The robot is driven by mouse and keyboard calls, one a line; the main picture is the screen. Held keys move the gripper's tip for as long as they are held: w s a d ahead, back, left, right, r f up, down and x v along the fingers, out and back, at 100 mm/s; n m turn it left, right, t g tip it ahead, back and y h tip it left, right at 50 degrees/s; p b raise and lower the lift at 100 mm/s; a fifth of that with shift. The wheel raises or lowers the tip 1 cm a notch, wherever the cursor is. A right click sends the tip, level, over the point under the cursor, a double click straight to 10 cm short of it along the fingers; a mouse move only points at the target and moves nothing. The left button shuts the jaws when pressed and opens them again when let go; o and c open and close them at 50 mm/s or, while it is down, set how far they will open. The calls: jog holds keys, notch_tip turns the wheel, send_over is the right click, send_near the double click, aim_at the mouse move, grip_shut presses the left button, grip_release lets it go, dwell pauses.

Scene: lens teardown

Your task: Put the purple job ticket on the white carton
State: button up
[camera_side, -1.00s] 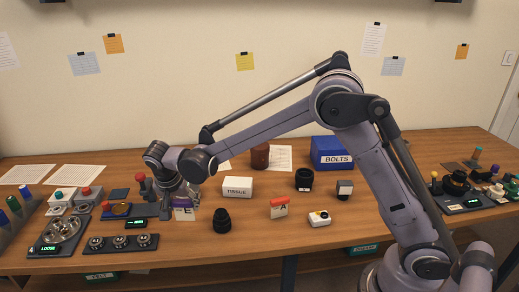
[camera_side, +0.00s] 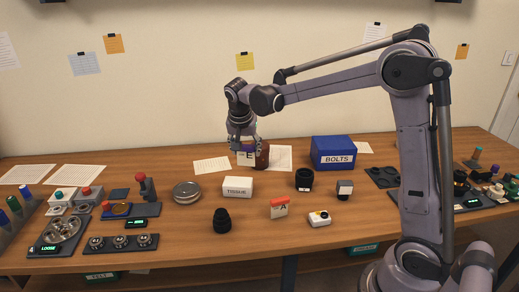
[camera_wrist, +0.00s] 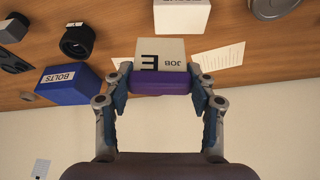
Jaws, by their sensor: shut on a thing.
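The purple job ticket (camera_side: 246,158) is a pale block with a purple top, marked E and JOB. My gripper (camera_side: 243,143) is shut on it and holds it up off the table, behind the carton. The ticket also shows in the wrist view (camera_wrist: 162,66), its purple end between the two fingers (camera_wrist: 160,82). The white carton (camera_side: 238,188), lettered TISSUE, stands mid-table, nearer the side camera than the ticket. In the wrist view the carton (camera_wrist: 182,16) is at the top edge, apart from the ticket.
A brown jar (camera_side: 263,155) is just right of the held ticket, partly hidden by it. A blue BOLTS box (camera_side: 333,153) stands further right. A round metal tin (camera_side: 186,192) lies left of the carton. A black lens (camera_side: 222,221) and a red-topped A ticket (camera_side: 279,209) are in front.

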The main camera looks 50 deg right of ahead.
jog(key=s+d+r+m, duration=0.1)
jog(key=s+d+r, duration=0.15)
jog(key=d, duration=0.65)
send_over(238, 181)
notch_tip(238, 181, down, 7)
jog(key=shift+f, duration=2.1)
jog(key=shift+f, duration=0.15)
jog(key=o, duration=0.9)
jog(key=shift+o, duration=0.2)
